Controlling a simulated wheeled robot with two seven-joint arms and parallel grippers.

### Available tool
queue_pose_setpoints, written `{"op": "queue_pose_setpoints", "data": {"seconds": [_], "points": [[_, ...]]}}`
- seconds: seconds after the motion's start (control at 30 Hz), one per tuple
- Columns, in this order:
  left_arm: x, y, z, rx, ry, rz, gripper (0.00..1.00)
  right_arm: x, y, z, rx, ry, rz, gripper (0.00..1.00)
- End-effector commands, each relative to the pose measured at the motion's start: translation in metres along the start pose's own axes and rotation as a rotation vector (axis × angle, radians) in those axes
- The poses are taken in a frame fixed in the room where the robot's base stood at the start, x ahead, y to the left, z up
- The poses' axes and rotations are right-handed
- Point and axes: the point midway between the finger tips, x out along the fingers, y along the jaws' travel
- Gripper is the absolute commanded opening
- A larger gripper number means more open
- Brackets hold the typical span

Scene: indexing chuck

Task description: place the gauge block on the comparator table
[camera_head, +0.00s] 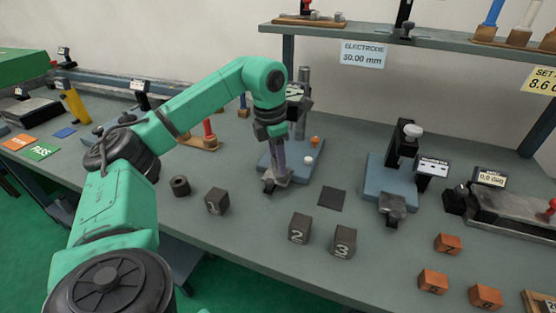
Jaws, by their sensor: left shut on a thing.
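My left gripper (272,182) reaches down in the middle of the view, shut on a small dark piece that is mostly hidden by the fingers; I take it as the gauge block. It is at the front left of a blue-based stand (318,172) with a tall grey column and a small display. I cannot tell whether the piece touches the base. A second blue-based stand (374,182), with a black column, white knob and display, is to the right. Neither stand is clearly labelled as the comparator. My right gripper is not in view.
Dark numbered cubes (299,228) and a dark ring (180,186) lie in front. A flat dark square (331,199) lies between the stands. Orange numbered blocks (447,243) and a grey vise-like device (515,208) are at right. A shelf (340,32) runs along the back.

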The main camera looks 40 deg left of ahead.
Motion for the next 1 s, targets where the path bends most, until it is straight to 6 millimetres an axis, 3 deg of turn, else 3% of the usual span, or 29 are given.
{"op": "queue_pose_setpoints", "data": {"seconds": [0.03,0.1,0.47,0.57,0.73,0.9,1.0], "points": [[0.001,0.000,0.000,0.000,0.000,0.000,0.47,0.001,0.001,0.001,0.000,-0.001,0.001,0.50],[0.001,0.000,0.000,0.000,0.000,0.000,0.70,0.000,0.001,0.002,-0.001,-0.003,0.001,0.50],[-0.005,0.000,0.001,0.001,-0.001,0.001,0.70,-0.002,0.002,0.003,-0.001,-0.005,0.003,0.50],[-0.020,0.000,0.002,0.002,-0.003,0.001,0.70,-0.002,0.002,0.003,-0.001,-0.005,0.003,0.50],[-0.068,0.000,0.002,0.002,-0.006,0.000,0.70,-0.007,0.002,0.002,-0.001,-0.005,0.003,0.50],[-0.116,0.000,0.002,0.000,-0.001,0.001,0.70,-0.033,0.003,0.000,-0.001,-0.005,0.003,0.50],[-0.123,0.000,0.001,0.000,0.000,0.000,0.70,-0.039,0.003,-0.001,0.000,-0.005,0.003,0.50]]}}
